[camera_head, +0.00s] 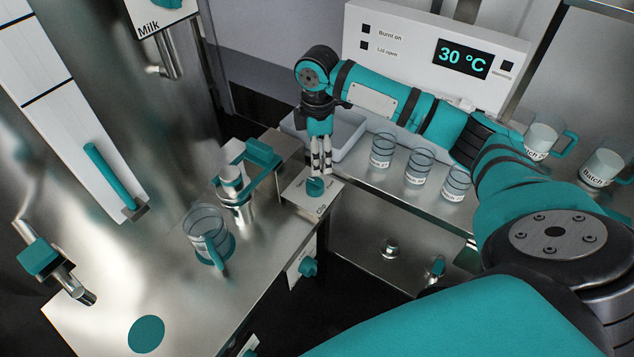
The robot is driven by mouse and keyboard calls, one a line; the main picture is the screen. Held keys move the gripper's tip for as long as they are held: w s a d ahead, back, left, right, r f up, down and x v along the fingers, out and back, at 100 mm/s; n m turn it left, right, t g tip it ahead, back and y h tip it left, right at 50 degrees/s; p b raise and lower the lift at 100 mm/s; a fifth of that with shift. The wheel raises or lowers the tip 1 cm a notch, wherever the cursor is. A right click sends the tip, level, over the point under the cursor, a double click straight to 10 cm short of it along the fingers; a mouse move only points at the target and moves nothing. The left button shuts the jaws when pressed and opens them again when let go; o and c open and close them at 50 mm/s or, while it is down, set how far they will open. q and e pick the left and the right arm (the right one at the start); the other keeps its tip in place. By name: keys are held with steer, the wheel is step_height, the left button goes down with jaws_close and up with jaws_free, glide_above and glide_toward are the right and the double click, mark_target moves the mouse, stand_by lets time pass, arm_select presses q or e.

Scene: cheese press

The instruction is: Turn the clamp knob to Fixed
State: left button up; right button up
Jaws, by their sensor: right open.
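The clamp knob (315,187) is a small teal knob on a white plate (296,195) at the corner of the steel table. The plate carries black lettering that is mostly too small to read. My right gripper (321,170) points down just above the knob, its fingers open and close together in this view. I cannot tell whether the fingertips touch the knob. The knob's pointing direction is unclear. The press (262,153), with its teal frame, stands just left of the plate. My left gripper is not in view.
A clear jug (207,232) with a teal handle stands on the steel table (185,300). Several labelled cups, one of them a clear cup (420,166), line the back counter under my right arm. A grey tray (347,129) sits behind the gripper. A display (463,58) reads 30 °C.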

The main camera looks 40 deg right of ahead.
mark_target(317, 180)
step_height(317, 180, down, 11)
steer(key=shift+r+b, duration=0.2)
steer(key=shift+b, duration=0.15)
